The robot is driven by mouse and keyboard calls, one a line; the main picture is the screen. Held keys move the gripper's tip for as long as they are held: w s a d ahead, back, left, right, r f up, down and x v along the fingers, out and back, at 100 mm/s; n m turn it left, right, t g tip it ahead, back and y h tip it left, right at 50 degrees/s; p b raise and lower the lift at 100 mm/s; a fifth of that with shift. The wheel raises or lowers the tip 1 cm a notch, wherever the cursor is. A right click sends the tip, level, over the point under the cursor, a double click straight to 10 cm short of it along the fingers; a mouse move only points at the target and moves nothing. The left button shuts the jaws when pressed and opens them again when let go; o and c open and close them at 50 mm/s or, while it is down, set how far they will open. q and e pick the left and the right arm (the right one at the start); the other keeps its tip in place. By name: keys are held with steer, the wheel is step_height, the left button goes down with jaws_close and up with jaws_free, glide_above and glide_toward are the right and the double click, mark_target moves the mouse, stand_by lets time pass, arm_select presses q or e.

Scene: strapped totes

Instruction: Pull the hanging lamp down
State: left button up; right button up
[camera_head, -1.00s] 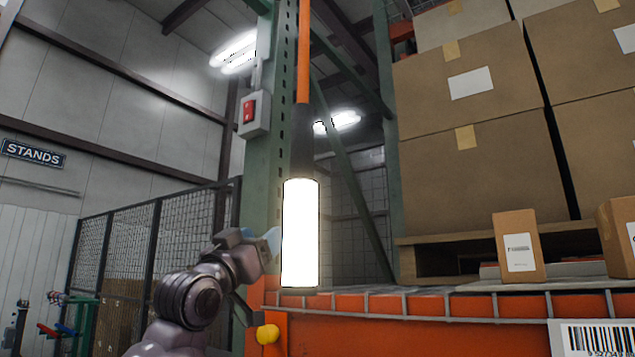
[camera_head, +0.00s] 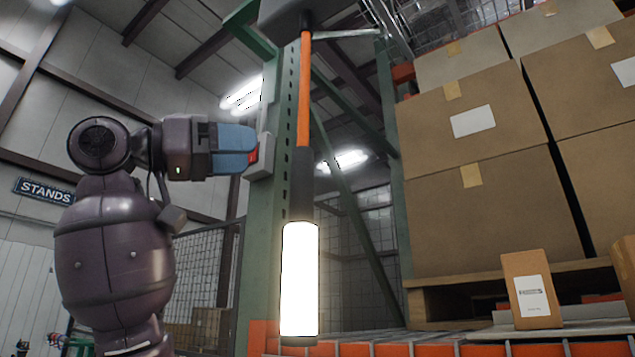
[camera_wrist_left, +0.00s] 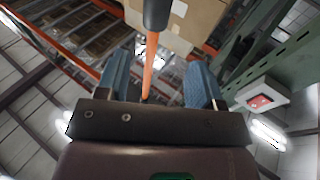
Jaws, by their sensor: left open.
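The hanging lamp (camera_head: 300,278) is a bright white tube with a dark grip above it. It hangs upright on an orange cord (camera_head: 304,95) from a dark housing (camera_head: 290,14) at the top. My left gripper (camera_head: 250,150) is raised to the left of the cord, just above the level of the dark grip. In the left wrist view my left gripper (camera_wrist_left: 158,80) has its blue fingers apart, with the orange cord (camera_wrist_left: 149,68) showing between them in the picture. I cannot tell whether the cord is within reach of the fingers. My right gripper is not in view.
A green rack post (camera_head: 270,230) stands behind the lamp. A grey box with a red switch (camera_head: 254,157) is on it, partly behind my left fingers. Stacked cartons (camera_head: 480,195) on a pallet fill the right. A small carton (camera_head: 530,290) stands in front of them.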

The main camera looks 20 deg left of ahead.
arm_select(q)
steer(key=shift+g+y, duration=0.7)
steer(key=shift+g, duration=0.2)
steer(key=w+d+f, duration=0.1)
steer(key=w+d, duration=0.1)
steer(key=d, duration=0.1)
steer(key=w+d+f+p, duration=0.1)
steer(key=w+d, duration=0.1)
steer(key=d, duration=0.1)
steer(key=w+d+f+p, duration=0.1)
steer(key=w+d, duration=0.1)
steer(key=d, duration=0.1)
steer(key=shift+w+d, duration=0.2)
steer(key=shift+c, duration=0.4)
jaws_close()
steer(key=shift+f, duration=0.15)
